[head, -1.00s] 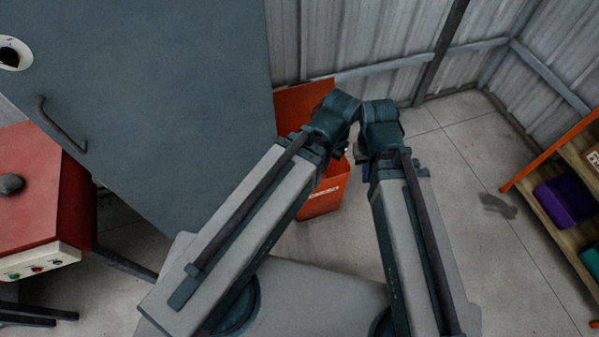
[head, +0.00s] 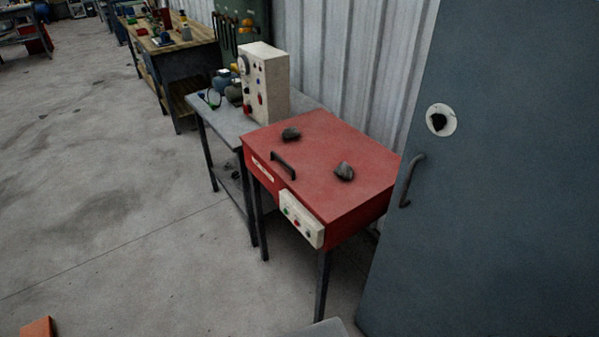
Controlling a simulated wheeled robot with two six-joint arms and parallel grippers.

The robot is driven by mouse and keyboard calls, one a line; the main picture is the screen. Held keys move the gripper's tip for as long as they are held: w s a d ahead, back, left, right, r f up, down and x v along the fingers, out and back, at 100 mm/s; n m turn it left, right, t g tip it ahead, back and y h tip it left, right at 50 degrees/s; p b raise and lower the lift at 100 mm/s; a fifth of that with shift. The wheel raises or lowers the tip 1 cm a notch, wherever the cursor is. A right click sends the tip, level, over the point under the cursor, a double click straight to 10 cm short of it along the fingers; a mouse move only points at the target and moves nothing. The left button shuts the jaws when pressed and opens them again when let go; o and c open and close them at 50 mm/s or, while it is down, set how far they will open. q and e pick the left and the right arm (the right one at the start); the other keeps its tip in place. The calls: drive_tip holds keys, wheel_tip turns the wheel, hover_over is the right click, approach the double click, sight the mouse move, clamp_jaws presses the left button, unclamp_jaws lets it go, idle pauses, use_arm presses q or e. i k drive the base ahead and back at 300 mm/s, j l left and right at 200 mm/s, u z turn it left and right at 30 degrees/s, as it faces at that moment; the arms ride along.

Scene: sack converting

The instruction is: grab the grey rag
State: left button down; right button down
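Two small dark grey crumpled lumps lie on the red top of a machine on legs (head: 315,160) in the head view. One lump (head: 291,134) is toward the back left of the top. The other lump (head: 344,171) is nearer the middle right. Either may be the grey rag; they are too small to tell for sure.
The red machine has a dark handle (head: 283,163) and a white button box (head: 301,220). A grey metal table (head: 216,113) with a white control box (head: 264,82) adjoins it. A tall blue-grey cabinet (head: 490,200) stands at right. The floor at left is open.

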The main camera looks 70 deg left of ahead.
sight(346, 170)
drive_tip(key=u, duration=2.1)
drive_tip(key=k+l+z, duration=0.1)
drive_tip(key=z, duration=0.3)
